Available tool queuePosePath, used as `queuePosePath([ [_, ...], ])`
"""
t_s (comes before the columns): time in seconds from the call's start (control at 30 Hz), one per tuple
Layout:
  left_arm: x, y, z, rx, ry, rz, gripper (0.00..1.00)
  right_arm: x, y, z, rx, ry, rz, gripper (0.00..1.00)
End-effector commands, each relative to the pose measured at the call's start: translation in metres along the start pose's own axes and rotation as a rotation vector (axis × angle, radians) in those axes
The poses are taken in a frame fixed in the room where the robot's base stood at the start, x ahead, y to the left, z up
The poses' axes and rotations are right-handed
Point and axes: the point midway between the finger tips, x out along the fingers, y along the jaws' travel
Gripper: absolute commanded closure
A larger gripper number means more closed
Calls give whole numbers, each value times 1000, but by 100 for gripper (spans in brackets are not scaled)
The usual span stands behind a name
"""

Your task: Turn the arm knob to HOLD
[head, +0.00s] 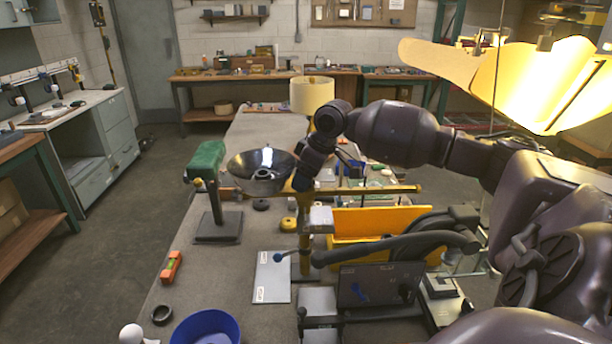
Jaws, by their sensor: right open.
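A brass post (304,238) stands on the workbench and carries a long horizontal brass arm (385,190). A small yellowish knob (288,224) shows on the left of the post; its setting and any HOLD mark are too small to read. My right gripper (303,182) reaches in from the right and points down at the top of the post, close to the brass arm. It is open; its fingertips are small and dark, and I cannot tell whether they touch anything. My left gripper is not in view.
A dark bowl-shaped shade (262,164) is left of my right gripper. A cream lampshade (312,93) stands behind. A yellow bin (380,221), a blue bowl (206,328) and an orange level (171,267) are on the workbench (215,275). Its left front has bare room.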

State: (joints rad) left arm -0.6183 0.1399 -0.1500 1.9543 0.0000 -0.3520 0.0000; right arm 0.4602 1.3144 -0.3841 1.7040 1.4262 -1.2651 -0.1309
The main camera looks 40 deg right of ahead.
Motion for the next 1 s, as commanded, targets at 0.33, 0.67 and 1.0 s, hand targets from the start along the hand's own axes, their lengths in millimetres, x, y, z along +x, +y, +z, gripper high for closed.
queuePosePath([
  [0.33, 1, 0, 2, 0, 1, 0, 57, -16, 0, 0, -1, 1, 2, 29],
  [0.67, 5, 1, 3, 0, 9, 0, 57, -75, 1, 0, 0, 0, 3, 29],
  [1.0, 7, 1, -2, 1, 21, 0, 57, -106, 0, 0, 0, -1, -1, 29],
])
